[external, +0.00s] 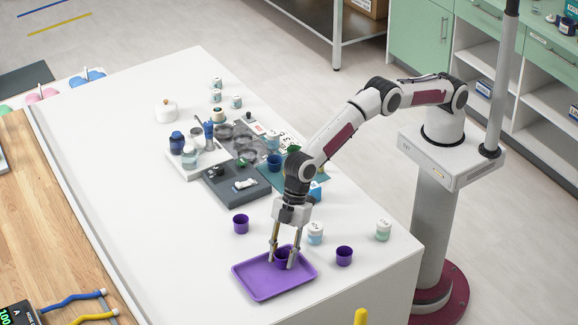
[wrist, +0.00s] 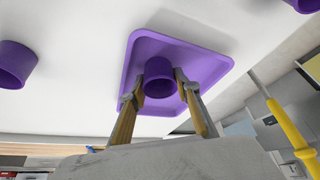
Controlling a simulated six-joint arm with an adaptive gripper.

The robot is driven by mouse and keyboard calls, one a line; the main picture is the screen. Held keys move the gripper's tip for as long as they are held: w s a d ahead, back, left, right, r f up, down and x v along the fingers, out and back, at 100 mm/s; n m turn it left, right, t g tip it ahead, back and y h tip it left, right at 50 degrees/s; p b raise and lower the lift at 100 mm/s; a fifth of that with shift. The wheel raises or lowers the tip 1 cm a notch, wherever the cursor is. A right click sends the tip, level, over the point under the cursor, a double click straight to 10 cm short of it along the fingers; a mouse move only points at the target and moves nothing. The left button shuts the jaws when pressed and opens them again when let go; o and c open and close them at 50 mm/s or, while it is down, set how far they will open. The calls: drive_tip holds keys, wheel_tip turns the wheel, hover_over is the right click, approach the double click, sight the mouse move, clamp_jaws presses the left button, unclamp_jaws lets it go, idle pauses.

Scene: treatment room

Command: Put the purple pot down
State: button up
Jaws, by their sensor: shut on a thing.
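A purple pot (external: 281,259) is between the fingers of my gripper (external: 281,262), over the right part of a purple tray (external: 262,291). In the wrist view the pot (wrist: 158,79) is held between both fingertips of my gripper (wrist: 160,86), with the tray (wrist: 205,61) behind it. My gripper is shut on the pot. I cannot tell whether the pot's base touches the tray. Two more purple pots stand on the white table, one left (external: 241,224) and one right (external: 344,255) of my gripper.
White-lidded jars (external: 315,233) and (external: 383,230) stand close to my gripper and near the table's right edge. A grey organiser (external: 232,185) and several containers lie farther back. The white table (external: 170,220) is clear at left.

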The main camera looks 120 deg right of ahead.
drive_tip(key=o, duration=0.7)
drive_tip(key=shift+o, duration=0.2)
drive_tip(key=shift+v, duration=0.9)
drive_tip(key=v, duration=1)
drive_tip(key=shift+r, duration=0.2)
